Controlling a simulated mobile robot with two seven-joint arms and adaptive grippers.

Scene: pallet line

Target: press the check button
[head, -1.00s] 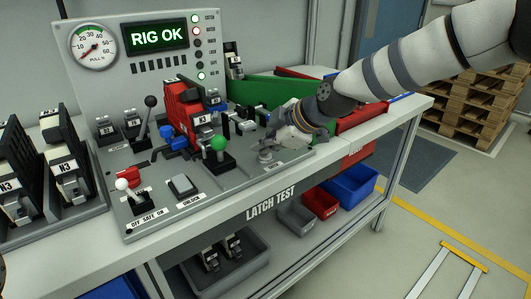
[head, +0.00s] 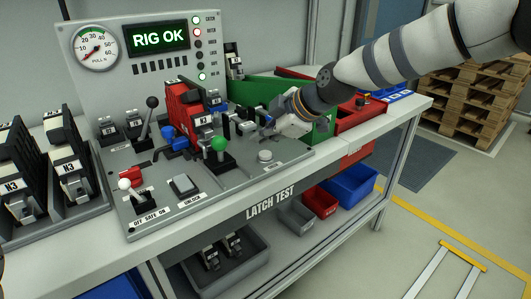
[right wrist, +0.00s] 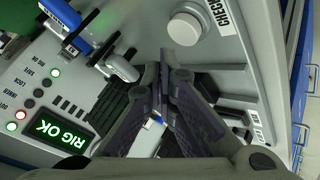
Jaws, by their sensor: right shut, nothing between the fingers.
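The check button (head: 265,155) is a round, pale grey button on the grey rig plate, near its front right. In the right wrist view the button (right wrist: 186,28) shows uncovered beside a label reading CHECK. My right gripper (head: 268,122) is above and behind the button, apart from it. In the right wrist view its fingertips (right wrist: 163,62) are together with nothing between them. The rig's screen (head: 156,36) reads RIG OK in green. My left gripper is not in view.
A green-knobbed lever (head: 218,144) stands left of the button. A red latch unit (head: 183,108) is behind that lever. The unlock button (head: 183,186) and a white-knobbed lever (head: 125,184) are at the front left. A red bin (head: 362,118) is to the right.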

